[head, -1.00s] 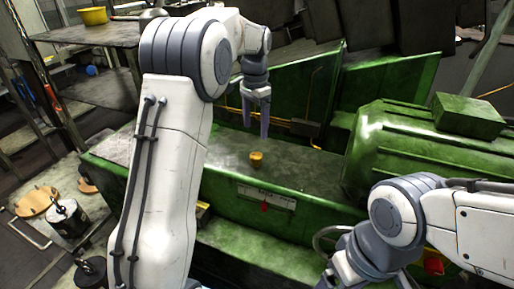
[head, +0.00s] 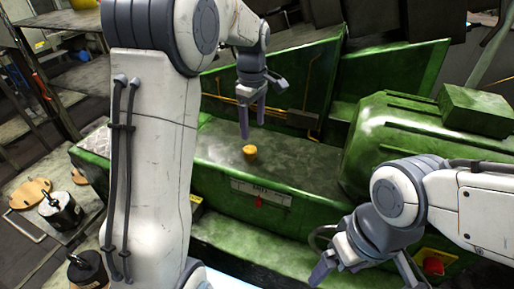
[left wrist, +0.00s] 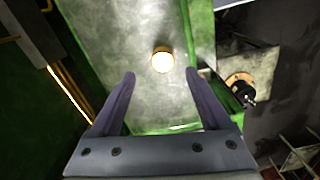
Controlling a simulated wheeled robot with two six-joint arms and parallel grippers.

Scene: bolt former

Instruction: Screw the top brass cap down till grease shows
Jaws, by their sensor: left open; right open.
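The brass cap (head: 249,152) is a small yellow-gold round piece on the flat top of the green machine. In the left wrist view the cap (left wrist: 162,60) shows from above, bright on one side, ahead of the fingertips. My left gripper (head: 251,122) points down just above and behind the cap, fingers apart and empty. In the left wrist view the open fingers (left wrist: 160,95) do not touch the cap. My right gripper (head: 362,268) is open at the lower right, low in front of the machine and away from the cap. No grease can be made out.
The green machine (head: 215,150) has a plate with a red tag (head: 258,201) below the cap. A rounded green housing (head: 395,145) stands to the right. Dark weights (head: 60,210) stand at the left. Yellow pipes (head: 225,98) run along the rear panel.

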